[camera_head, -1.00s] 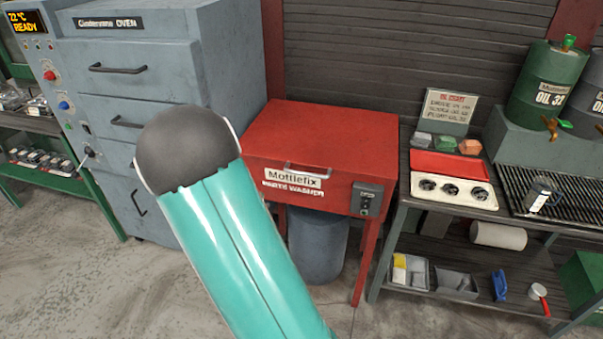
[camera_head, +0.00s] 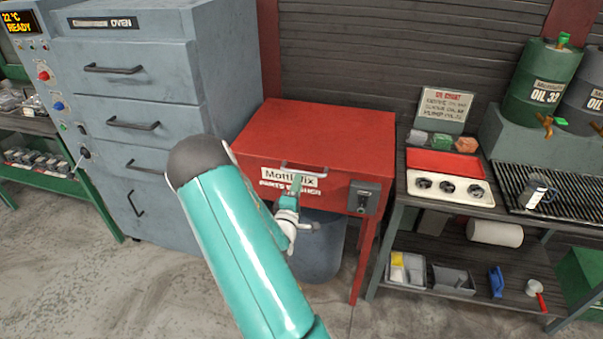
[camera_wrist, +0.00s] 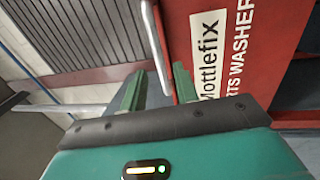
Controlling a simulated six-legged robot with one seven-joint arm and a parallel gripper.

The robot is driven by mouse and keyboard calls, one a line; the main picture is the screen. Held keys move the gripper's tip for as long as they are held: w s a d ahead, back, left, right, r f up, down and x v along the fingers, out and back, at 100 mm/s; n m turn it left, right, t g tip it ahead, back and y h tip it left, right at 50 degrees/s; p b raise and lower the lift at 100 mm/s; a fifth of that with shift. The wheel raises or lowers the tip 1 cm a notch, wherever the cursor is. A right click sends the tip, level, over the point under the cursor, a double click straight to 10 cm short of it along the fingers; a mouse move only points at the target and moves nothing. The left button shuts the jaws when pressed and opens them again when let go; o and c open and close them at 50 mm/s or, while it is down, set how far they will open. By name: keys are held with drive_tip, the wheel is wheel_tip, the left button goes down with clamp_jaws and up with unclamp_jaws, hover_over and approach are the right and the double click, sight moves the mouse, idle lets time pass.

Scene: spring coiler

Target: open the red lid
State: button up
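The red lid (camera_head: 315,122) tops the red parts washer box, labelled Mottlefix, and lies flat and closed. Its pale bar handle (camera_head: 305,166) sits on the upper front edge.
A grey oven cabinet (camera_head: 150,55) with drawers stands close on the left. A grey bin (camera_head: 318,245) stands under the washer. Floor in front is clear.

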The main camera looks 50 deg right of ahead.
sight(302, 173)
drive_tip(key=x, duration=0.5)
drive_tip(key=shift+w+d+r, duration=0.1)
drive_tip(key=shift+w+d, duration=0.1)
drive_tip(key=shift+d, duration=0.15)
clamp_jaws()
